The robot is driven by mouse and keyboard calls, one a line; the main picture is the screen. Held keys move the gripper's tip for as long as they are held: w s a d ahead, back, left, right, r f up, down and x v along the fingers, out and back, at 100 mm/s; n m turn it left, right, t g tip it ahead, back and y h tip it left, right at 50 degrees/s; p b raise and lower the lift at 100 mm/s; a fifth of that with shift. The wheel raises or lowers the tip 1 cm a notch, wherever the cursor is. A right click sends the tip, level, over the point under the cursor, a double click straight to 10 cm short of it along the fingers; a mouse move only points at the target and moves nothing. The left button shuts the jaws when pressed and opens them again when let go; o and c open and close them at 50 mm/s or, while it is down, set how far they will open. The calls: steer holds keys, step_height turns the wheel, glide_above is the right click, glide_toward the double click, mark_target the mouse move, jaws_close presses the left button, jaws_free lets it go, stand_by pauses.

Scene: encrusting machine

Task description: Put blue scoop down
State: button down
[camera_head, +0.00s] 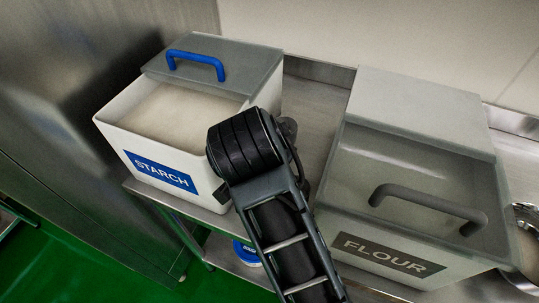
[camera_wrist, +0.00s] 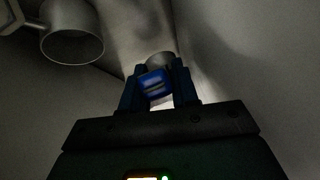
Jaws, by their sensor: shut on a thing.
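In the wrist view my gripper (camera_wrist: 158,74) is shut on the blue handle (camera_wrist: 152,86) of the blue scoop. A rounded metallic part shows just beyond the fingertips, probably the scoop's cup; most of it is hidden. In the head view my arm stands between the two bins and hides the gripper and the scoop. I cannot tell whether the scoop touches a surface.
A white STARCH bin (camera_head: 127,137) stands left, its lid with a blue handle pushed back and pale powder inside. A FLOUR bin (camera_head: 345,262) with a closed clear lid stands right. A grey metal scoop (camera_wrist: 72,43) lies at upper left in the wrist view.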

steer(key=shift+f, duration=1.5)
steer(key=shift+f, duration=0.1)
steer(key=c, duration=0.8)
jaws_free()
steer(key=shift+c, duration=0.2)
steer(key=shift+s+r, duration=0.15)
steer(key=shift+r, duration=0.15)
steer(key=v, duration=1.1)
steer(key=shift+r, duration=0.2)
steer(key=shift+s, duration=0.15)
